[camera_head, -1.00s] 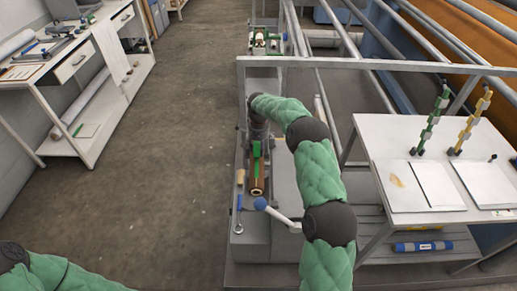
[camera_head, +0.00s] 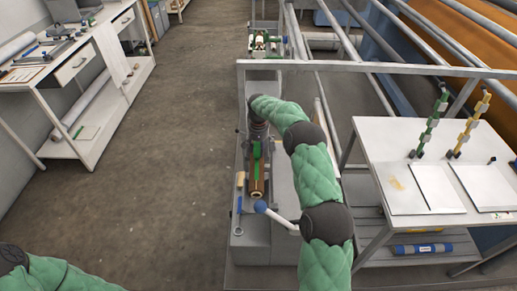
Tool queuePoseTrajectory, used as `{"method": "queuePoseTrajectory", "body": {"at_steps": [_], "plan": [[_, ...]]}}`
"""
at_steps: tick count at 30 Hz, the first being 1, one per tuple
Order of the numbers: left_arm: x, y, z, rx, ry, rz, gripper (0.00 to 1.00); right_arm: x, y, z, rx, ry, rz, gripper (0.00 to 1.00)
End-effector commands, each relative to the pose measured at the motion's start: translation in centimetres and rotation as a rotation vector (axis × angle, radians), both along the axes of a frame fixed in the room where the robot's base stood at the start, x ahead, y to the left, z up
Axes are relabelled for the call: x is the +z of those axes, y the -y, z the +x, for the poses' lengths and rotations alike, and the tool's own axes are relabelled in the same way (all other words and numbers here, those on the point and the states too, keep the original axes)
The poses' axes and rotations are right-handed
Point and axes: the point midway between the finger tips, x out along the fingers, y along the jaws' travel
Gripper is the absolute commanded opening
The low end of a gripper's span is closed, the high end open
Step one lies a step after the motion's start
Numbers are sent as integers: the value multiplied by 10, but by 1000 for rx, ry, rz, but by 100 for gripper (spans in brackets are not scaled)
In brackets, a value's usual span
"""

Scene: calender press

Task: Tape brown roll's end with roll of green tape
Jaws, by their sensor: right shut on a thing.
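The brown roll (camera_head: 257,186) lies lengthwise on the grey machine bench, with its round open end facing me. A green strip (camera_head: 256,162) runs along its top. My right gripper (camera_head: 257,141) is over the far part of the roll, seen from behind and above. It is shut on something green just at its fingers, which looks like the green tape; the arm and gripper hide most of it. Whether the tape touches the roll is hard to tell. My left arm shows only at the lower left corner, and its gripper is out of view.
A white table (camera_head: 384,150) with green and yellow stands is at right. Metal rails (camera_head: 345,65) frame the back.

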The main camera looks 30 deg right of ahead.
Motion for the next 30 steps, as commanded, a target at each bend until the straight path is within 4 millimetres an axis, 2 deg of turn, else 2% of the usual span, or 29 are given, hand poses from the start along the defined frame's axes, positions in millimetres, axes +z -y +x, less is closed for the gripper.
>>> {"method": "queuePoseTrajectory", "body": {"at_steps": [30], "plan": [[7,0,0,0,0,0,40,3,6,9,1,-2,0,13]]}}
